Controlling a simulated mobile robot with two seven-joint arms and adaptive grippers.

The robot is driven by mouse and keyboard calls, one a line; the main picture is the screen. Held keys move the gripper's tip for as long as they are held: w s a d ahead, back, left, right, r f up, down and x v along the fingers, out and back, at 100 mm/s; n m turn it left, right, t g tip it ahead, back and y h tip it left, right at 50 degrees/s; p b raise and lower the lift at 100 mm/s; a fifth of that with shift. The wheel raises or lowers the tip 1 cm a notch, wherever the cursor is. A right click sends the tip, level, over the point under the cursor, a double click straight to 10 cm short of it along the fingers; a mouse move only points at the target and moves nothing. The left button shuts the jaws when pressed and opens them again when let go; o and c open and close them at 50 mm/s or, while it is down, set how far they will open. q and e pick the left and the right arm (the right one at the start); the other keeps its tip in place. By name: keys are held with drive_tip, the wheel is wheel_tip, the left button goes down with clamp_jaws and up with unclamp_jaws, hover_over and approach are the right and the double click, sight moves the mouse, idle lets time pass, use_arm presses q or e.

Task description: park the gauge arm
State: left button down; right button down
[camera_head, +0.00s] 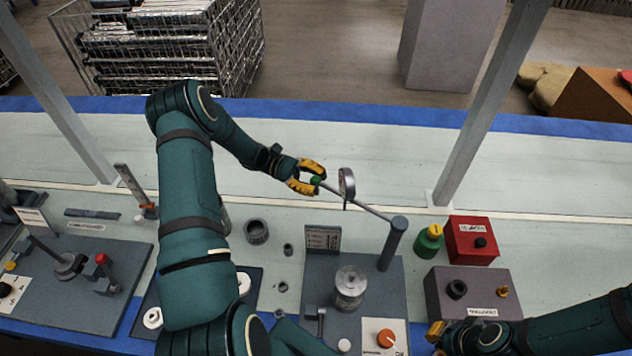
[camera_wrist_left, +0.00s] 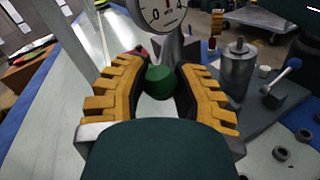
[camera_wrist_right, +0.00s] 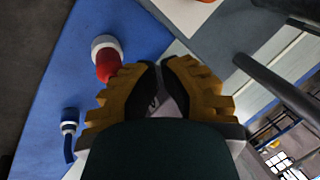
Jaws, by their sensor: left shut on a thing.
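The gauge arm is a thin rod (camera_head: 372,209) that runs left from a grey post (camera_head: 393,243) at the back right of a dark base plate (camera_head: 318,270). A round dial gauge (camera_head: 347,186) hangs on it, and its face also shows in the left wrist view (camera_wrist_left: 160,12). My left gripper (camera_head: 314,179) is shut on the green knob (camera_wrist_left: 160,82) at the rod's free end. The arm stands out behind the plate, away from the metal cylinder (camera_head: 350,286). My right gripper (camera_head: 437,331) is low at the right, its fingertips close together with nothing seen between them.
A red box (camera_head: 471,240), a green and yellow knobbed piece (camera_head: 429,241) and a grey box (camera_head: 472,290) stand right of the post. An upright label plate (camera_head: 322,240) stands behind the cylinder. An orange dial (camera_head: 386,338) is in front. The pale strip behind is clear.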

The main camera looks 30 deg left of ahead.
use_arm(q)
drive_tip(key=shift+w+a+r, duration=0.1)
drive_tip(key=shift+w+r, duration=0.05)
drive_tip(key=shift+w, duration=0.05)
drive_tip(key=c, duration=0.9)
unclamp_jaws()
drive_tip(key=shift+o, duration=1.1)
drive_tip(key=s+a, duration=0.1)
drive_tip(key=a, duration=1.1)
drive_tip(key=shift+s, duration=0.15)
